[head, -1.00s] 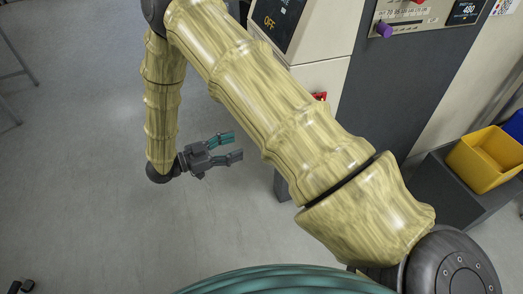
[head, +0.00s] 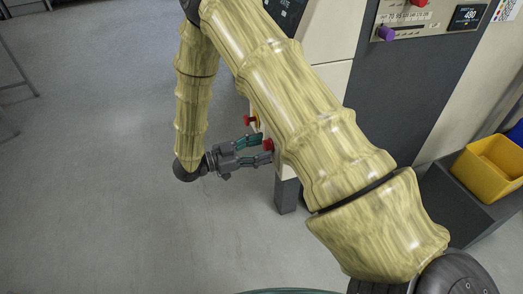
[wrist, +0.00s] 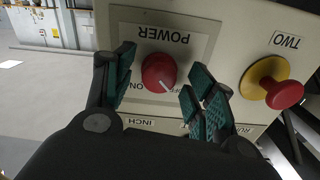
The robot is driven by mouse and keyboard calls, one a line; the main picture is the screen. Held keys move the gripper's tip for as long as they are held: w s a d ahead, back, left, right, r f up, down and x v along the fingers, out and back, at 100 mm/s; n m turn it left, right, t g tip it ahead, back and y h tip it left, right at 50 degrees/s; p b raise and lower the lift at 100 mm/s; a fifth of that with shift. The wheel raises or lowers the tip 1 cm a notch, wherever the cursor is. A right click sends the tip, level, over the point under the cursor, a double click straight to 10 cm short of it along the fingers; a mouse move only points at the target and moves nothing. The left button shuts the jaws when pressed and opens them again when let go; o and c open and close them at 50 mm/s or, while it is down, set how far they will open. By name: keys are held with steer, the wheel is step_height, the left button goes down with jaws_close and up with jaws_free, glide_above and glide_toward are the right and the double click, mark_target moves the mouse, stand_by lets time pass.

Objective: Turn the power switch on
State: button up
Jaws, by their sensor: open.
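The power switch is a red round knob (wrist: 159,72) with a white pointer line, on a pale plate labelled POWER. The wrist view shows the plate upside down. The pointer slants down right, towards the OFF label; ON is at lower left. In the head view the red knob (head: 268,145) is on the machine's side, at the fingertips. My gripper (wrist: 157,66) is open, with one teal-padded finger on each side of the knob and a gap on both sides. It also shows in the head view (head: 260,148).
A red mushroom button on a yellow base (wrist: 276,88) sits close to the right finger in the wrist view. An INCH label (wrist: 138,122) lies below the power plate. A yellow bin (head: 490,160) stands at right. The floor at left is clear.

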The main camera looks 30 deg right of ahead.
steer(key=shift+s+d, duration=0.1)
steer(key=shift+d, duration=0.3)
steer(key=c, duration=1)
